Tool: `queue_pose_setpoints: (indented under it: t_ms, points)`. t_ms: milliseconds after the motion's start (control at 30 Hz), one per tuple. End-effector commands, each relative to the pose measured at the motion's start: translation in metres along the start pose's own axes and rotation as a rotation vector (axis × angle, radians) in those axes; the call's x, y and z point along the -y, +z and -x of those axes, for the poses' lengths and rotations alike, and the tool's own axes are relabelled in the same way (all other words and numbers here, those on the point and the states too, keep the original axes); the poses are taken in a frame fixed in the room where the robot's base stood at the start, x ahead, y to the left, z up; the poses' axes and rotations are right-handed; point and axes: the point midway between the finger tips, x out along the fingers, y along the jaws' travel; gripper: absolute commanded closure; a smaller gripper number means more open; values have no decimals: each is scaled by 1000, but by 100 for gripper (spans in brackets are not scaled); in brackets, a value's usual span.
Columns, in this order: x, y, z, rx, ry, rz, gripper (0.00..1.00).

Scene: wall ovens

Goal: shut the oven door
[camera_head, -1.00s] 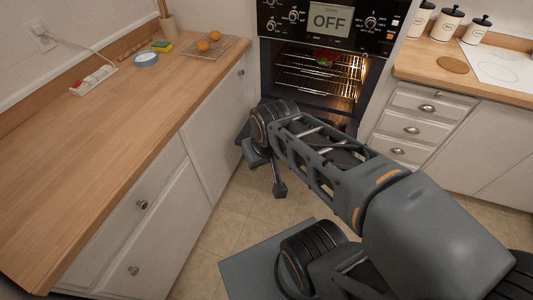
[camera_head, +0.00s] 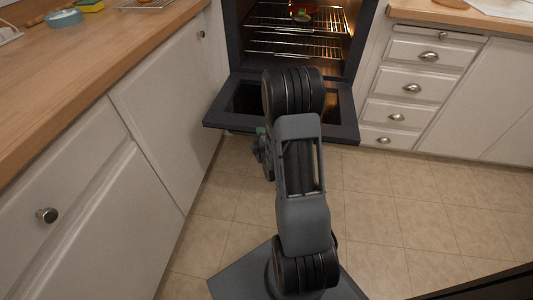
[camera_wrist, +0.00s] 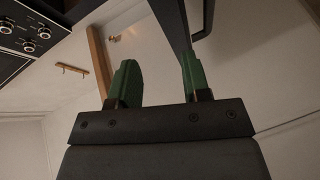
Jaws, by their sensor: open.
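The oven door (camera_head: 222,115) is hinged down, lying open and roughly level below the lit oven cavity (camera_head: 297,40). My arm crosses in front of it and hides its middle. My gripper (camera_head: 264,148) shows only partly in the head view, left of my arm, low near the door's front edge. Its green fingers stand apart with nothing between them in the wrist view (camera_wrist: 158,78). A dark bar lies just beyond the right finger there, perhaps the door's edge or handle. I cannot tell whether they touch.
A wooden counter with white cabinets (camera_head: 150,180) runs along the left. White drawers (camera_head: 408,85) stand right of the oven. The tiled floor (camera_head: 400,220) is clear at the right.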

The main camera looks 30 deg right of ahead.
Motion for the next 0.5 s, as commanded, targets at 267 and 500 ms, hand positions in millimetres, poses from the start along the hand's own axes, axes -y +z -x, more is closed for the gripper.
queue_pose_setpoints:
  t_ms: [267,500]
  points:
    - [96,60,9,29,244,234,56]
    - [110,73,13,51,329,308,56]
